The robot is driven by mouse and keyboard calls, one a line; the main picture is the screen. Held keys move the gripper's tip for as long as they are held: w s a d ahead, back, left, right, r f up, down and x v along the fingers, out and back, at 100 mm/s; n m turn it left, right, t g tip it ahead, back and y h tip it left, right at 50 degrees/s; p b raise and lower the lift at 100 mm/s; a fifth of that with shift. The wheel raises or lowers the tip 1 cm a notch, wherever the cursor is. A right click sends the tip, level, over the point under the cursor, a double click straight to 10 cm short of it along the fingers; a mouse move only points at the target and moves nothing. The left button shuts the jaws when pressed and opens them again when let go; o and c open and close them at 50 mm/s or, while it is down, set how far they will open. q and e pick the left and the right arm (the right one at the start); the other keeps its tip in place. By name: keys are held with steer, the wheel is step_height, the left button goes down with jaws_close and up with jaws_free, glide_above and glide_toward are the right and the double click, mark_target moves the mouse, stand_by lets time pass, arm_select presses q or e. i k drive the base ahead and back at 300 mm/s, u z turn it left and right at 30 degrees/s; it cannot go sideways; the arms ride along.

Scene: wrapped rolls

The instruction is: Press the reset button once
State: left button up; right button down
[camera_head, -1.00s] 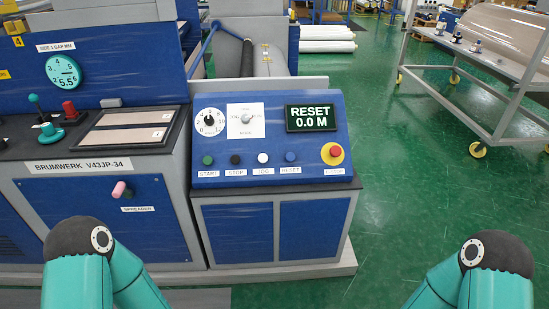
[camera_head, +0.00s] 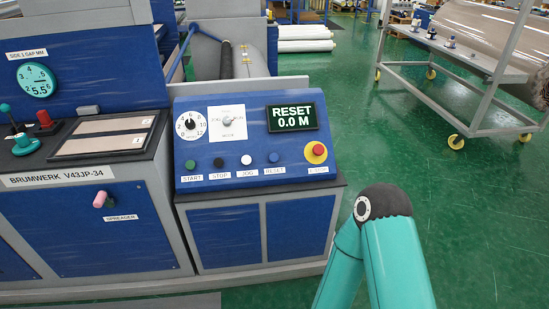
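The reset button (camera_head: 273,158) is a small blue button on the sloped blue control panel (camera_head: 203,112), above a label reading RESET. To its left stand a white JOG button (camera_head: 246,160), a black STOP button (camera_head: 218,163) and a green START button (camera_head: 190,165). The display (camera_head: 291,117) above reads RESET 0.0 M. My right arm's teal links and dark joint show at the lower right, in front of the cabinet's right side; its gripper is out of view. My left arm and gripper are not in view.
A red emergency stop button (camera_head: 318,149) on a yellow ring is at the panel's right. A pink-tipped spreader knob (camera_head: 101,199) sticks out on the left cabinet. A wheeled rack (camera_head: 470,60) with a large roll stands at the right. Green floor lies clear between.

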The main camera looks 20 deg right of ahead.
mark_target(273, 157)
steer(key=u, duration=0.1)
steer(key=i, duration=1)
steer(key=z, duration=0.1)
